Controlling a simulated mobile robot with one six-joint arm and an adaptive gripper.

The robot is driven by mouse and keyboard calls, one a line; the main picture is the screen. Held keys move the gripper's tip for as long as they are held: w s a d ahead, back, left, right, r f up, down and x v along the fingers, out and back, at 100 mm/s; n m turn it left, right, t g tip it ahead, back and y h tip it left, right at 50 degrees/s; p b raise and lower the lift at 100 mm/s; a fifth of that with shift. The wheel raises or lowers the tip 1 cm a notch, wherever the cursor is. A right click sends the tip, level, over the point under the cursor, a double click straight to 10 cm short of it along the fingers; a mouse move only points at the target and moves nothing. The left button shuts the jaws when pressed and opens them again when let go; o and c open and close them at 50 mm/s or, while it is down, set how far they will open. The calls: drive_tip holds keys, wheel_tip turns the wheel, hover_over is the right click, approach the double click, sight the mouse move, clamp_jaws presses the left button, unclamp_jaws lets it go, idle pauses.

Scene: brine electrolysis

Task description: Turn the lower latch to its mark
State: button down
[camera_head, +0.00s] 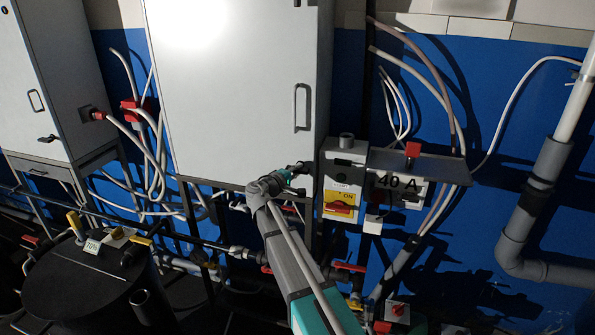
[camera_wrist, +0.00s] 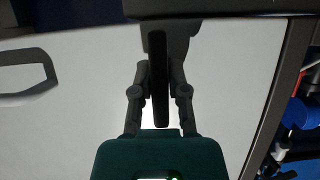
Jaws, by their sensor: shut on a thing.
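The lower latch (camera_head: 299,166) sits at the lower right corner of the large white cabinet door (camera_head: 235,95). In the wrist view its dark lever (camera_wrist: 159,85) is a narrow bar pointing down the picture from a dark block at the top. My gripper (camera_head: 292,172) is at the latch, and in the wrist view both fingers (camera_wrist: 158,92) are shut on the lever, one on each side. The gripper largely covers the latch in the head view. I cannot make out the mark.
A door handle (camera_head: 302,107) stands out above the latch and also shows in the wrist view (camera_wrist: 28,77). A grey switch box (camera_head: 343,180) with a yellow and red switch is close on the right. Pipes and red-handled valves (camera_head: 348,267) run below.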

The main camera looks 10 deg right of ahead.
drive_tip(key=shift+m, duration=0.3)
drive_tip(key=m+y+p, duration=0.1)
drive_tip(key=m+p, duration=0.2)
drive_tip(key=shift+r+g+y, duration=0.15)
drive_tip(key=shift+g+y, duration=0.25)
drive_tip(key=m+y+p, duration=0.1)
drive_tip(key=m+p, duration=0.1)
drive_tip(key=m, duration=0.1)
drive_tip(key=shift+m+y, duration=0.4)
drive_tip(key=m+y+p, duration=0.1)
drive_tip(key=m+y, duration=0.1)
drive_tip(key=m, duration=0.1)
drive_tip(key=shift+s, duration=0.1)
drive_tip(key=m+t+y+p, duration=0.1)
drive_tip(key=m+y, duration=0.1)
drive_tip(key=m, duration=0.1)
drive_tip(key=shift+f, duration=0.2)
drive_tip(key=c, duration=0.6)
unclamp_jaws()
drive_tip(key=shift+c, duration=0.2)
